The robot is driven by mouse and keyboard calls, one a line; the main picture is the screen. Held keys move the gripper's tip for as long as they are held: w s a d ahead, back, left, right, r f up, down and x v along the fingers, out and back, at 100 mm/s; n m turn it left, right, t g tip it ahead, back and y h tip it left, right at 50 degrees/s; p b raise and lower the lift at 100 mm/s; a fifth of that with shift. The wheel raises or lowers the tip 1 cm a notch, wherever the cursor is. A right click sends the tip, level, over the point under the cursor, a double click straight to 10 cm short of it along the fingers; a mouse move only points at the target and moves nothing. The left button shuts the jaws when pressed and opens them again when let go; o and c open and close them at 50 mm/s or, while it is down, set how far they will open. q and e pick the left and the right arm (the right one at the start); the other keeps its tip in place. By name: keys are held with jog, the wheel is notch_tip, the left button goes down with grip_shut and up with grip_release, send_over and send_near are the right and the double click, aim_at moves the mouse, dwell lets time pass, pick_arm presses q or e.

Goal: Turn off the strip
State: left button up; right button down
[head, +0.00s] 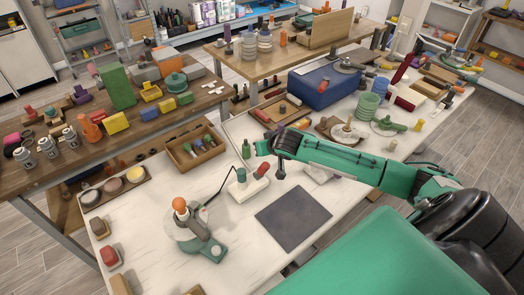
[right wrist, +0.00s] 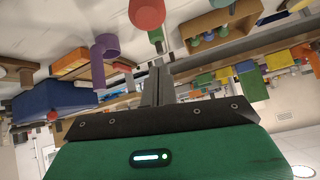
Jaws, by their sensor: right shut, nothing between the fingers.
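The strip (head: 248,188) is a white block lying on the white table in the head view. A green plug-like piece (head: 241,176) stands on its left part and a red piece (head: 262,170) on its right end. A dark cord runs from it to a grey-green device with an orange ball (head: 190,215). My right gripper (head: 280,172) is shut and empty, pointing down just right of the red piece; I cannot tell whether they touch. The right wrist view shows its shut fingers (right wrist: 160,88) and a rounded red thing (right wrist: 147,12) beyond them. My left gripper is not in view.
A dark square mat (head: 292,218) lies in front of the strip. A wooden tray with several small items (head: 170,148) stands behind left, and a small green bottle (head: 246,149) just behind. The table between the corded device and the mat is clear.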

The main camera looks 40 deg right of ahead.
jog(key=v, duration=0.3)
jog(key=shift+s+f+b, duration=0.15)
jog(key=shift+s+b, duration=0.1)
jog(key=shift+b, duration=0.15)
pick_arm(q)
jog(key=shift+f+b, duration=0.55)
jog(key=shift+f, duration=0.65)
pick_arm(e)
jog(key=v, duration=0.6)
jog(key=shift+w, duration=0.1)
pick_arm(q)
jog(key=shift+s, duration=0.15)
